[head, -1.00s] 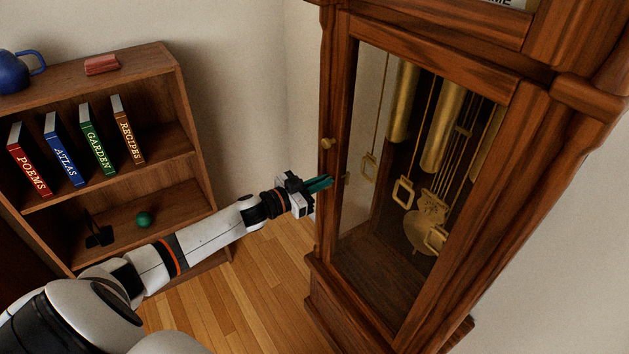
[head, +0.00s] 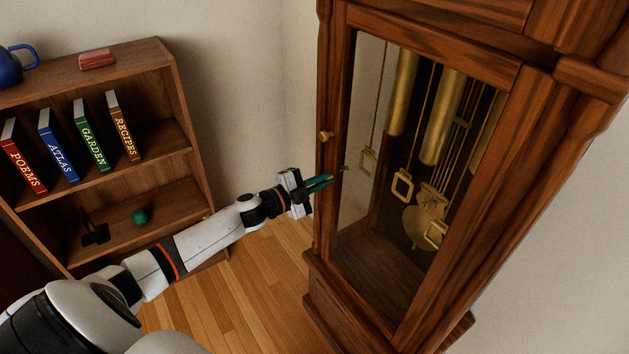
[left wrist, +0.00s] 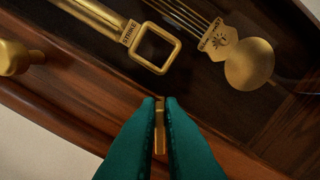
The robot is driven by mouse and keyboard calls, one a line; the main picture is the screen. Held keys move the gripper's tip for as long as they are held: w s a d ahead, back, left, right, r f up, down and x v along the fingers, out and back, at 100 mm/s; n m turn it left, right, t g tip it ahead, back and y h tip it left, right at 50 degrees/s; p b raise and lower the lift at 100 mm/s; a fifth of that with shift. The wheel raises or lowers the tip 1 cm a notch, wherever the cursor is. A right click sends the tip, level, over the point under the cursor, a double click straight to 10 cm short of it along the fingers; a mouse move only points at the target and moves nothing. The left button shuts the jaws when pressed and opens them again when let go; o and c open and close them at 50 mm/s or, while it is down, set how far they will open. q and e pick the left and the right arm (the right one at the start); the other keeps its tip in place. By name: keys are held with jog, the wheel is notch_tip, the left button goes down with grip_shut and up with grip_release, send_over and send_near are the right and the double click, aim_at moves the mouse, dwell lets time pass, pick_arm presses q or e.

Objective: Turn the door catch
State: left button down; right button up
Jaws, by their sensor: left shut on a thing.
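The tall wooden clock case has a glazed door (head: 335,215) with a round brass knob (head: 325,136) on its left stile. The knob also shows at the left edge of the left wrist view (left wrist: 14,58). My left gripper (head: 328,179) is at the door's left stile, below the knob, with green fingers pointing right. In the left wrist view, the fingertips (left wrist: 160,110) are shut on a small upright brass door catch (left wrist: 160,130). The fingers cover its sides. The door looks closed against the case. My right gripper is not in view.
Behind the glass hang brass weights (head: 443,115) and a round pendulum bob (head: 419,225). A bookshelf (head: 195,165) with several books, a blue jug (head: 10,68) and a green ball (head: 140,216) stands at left. Wooden floor (head: 250,290) is clear between shelf and clock.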

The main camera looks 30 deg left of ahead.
pick_arm(q)
jog(key=shift+a+f+m+b, duration=0.15)
jog(key=shift+m+b, duration=0.5)
jog(key=shift+m, duration=0.85)
jog(key=shift+f+m+b, duration=0.1)
jog(key=shift+m+b, duration=0.5)
jog(key=shift+m, duration=0.9)
jog(key=c, duration=1.6)
grip_release()
jog(key=shift+o, duration=0.2)
jog(key=shift+f, duration=0.1)
jog(key=shift+s, duration=0.1)
jog(key=shift+s+f, duration=0.1)
jog(key=shift+s, duration=0.1)
jog(key=b+v, duration=0.1)
jog(key=v, duration=1)
jog(key=shift+s+a, duration=0.2)
jog(key=shift+s, duration=0.05)
